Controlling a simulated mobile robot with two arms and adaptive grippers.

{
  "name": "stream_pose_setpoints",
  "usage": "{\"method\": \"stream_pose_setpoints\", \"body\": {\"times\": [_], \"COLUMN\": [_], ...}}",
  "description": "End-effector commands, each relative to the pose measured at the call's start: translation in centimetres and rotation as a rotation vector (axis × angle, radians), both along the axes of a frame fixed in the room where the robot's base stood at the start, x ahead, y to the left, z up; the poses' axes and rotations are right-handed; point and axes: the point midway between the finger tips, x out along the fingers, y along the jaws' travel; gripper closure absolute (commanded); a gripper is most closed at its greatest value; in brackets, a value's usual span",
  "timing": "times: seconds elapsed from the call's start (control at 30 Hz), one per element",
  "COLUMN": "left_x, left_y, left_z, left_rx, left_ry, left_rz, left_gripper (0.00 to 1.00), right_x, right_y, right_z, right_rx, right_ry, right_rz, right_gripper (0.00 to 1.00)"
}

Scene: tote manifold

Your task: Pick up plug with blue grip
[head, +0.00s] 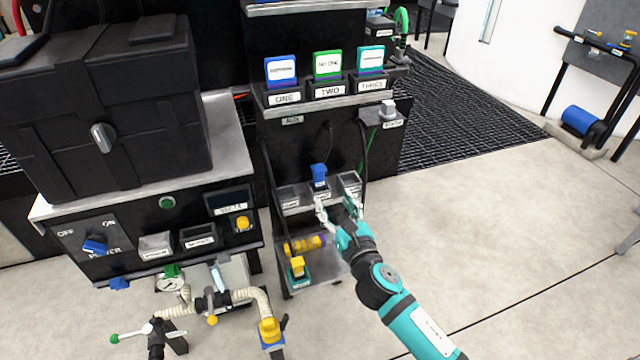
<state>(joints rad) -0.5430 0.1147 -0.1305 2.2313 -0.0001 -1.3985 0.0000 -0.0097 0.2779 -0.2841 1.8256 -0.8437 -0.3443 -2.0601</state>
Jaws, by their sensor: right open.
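The plug with the blue grip (319,175) stands upright in the middle slot of a small shelf on the black rack. A dark cable hangs close behind it. My right gripper (338,194) is open just in front of the shelf, at the lower right of the plug. Its two fingers are apart, one near the plug's lower front and one to the right; I cannot tell whether either touches it. My left gripper is not in view.
Above the shelf (290,199) sit blue, green and teal cartridges (327,66) in holders labelled ONE, TWO and THREE. A yellow coil (304,245) and a yellow-topped part (297,267) lie below. A black case (105,105) stands left on a bench. Open floor lies right.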

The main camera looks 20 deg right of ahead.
Motion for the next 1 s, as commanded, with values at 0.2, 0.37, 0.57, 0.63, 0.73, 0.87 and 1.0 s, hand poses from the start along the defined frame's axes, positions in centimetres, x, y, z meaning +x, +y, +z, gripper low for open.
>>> {"method": "stream_pose_setpoints", "body": {"times": [0.2, 0.37, 0.57, 0.63, 0.73, 0.87, 1.0], "left_x": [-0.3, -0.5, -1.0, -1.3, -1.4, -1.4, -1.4], "left_y": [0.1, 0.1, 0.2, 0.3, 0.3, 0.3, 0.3], "left_z": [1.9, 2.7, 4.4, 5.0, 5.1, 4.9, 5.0], "left_rx": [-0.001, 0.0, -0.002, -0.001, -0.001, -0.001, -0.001], "left_ry": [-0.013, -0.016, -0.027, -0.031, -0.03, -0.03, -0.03], "left_rz": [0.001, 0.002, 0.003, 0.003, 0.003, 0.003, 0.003], "left_gripper": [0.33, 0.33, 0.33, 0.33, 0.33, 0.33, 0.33], "right_x": [4.3, 5.7, 7.4, 8.6, 9.9, 10.9, 11.0], "right_y": [0.2, 0.2, 0.4, 0.6, 0.6, 0.6, 0.6], "right_z": [-0.1, -0.1, -0.4, -0.7, -0.7, -0.6, -0.6], "right_rx": [0.003, 0.004, 0.006, 0.007, 0.005, 0.004, 0.004], "right_ry": [-0.001, 0.001, 0.0, 0.0, 0.001, 0.002, 0.002], "right_rz": [0.0, 0.0, 0.0, 0.0, 0.0, 0.001, 0.001], "right_gripper": [0.48, 0.48, 0.48, 0.48, 0.48, 0.48, 0.48]}}
